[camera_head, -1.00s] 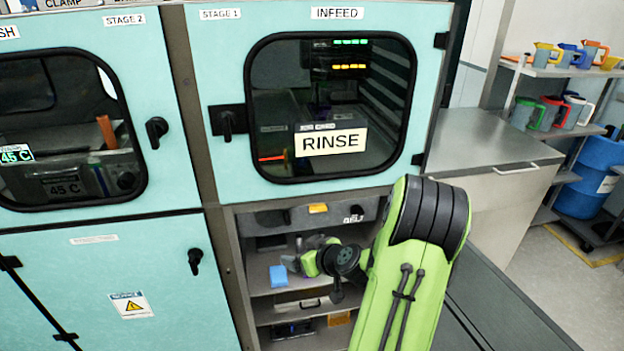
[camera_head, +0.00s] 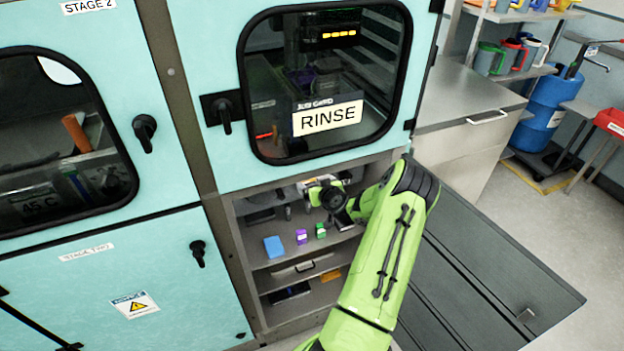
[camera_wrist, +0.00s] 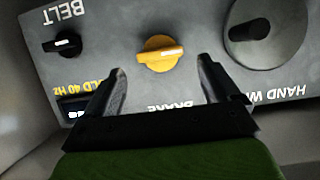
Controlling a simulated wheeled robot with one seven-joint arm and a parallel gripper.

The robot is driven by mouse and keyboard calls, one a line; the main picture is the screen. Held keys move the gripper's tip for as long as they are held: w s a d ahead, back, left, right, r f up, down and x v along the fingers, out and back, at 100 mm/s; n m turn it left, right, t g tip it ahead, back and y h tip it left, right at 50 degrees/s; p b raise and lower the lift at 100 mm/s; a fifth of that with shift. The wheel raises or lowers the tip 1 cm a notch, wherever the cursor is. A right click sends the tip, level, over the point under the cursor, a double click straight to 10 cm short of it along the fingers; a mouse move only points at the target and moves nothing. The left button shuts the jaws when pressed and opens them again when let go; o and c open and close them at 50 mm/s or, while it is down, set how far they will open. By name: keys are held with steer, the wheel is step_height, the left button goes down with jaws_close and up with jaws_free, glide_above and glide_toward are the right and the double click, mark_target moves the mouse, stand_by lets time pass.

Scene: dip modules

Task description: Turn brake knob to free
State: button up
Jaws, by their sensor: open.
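The brake knob (camera_wrist: 160,54) is yellow with a white mark pointing right in the wrist view. It sits on a grey panel (camera_wrist: 205,22) above an upside-down label that reads BRAKE. My gripper (camera_wrist: 162,68) is open, with one dark finger on each side of the knob and visible gaps between them. It is not closed on the knob; how deep the fingertips reach is hard to tell. In the head view my gripper (camera_head: 318,190) is inside the open lower compartment, near its top, and the arm hides the knob there.
A black BELT knob (camera_wrist: 64,43) and a large dark hand wheel (camera_wrist: 262,30) flank the brake knob. Blue (camera_head: 274,247), purple (camera_head: 301,237) and green (camera_head: 320,231) items lie on the shelf (camera_head: 290,257) below my gripper. The RINSE door (camera_head: 215,145) is shut above.

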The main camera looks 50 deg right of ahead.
mark_target(313, 181)
steer(key=x, duration=0.3)
steer(key=shift+s, duration=0.1)
steer(key=c, duration=1.1)
steer(key=shift+o, duration=0.2)
steer(key=shift+f+b, duration=0.1)
steer(key=shift+b, duration=0.3)
steer(key=m+t+y+b, duration=0.1)
steer(key=m+b, duration=0.2)
steer(key=m+t+y+b, duration=0.1)
steer(key=m+t+b, duration=0.1)
steer(key=m+b, duration=0.1)
steer(key=d+f+m+t+y+b, duration=0.1)
steer(key=m+y+b, duration=0.1)
steer(key=b, duration=0.3)
steer(key=shift+s+d+m, duration=0.1)
steer(key=shift+s+m, duration=0.3)
steer(key=shift+m, duration=0.3)
steer(key=m+t+b, duration=0.1)
steer(key=m, duration=0.1)
steer(key=m+t+b, duration=0.1)
steer(key=m, duration=0.1)
steer(key=shift+f, duration=0.25)
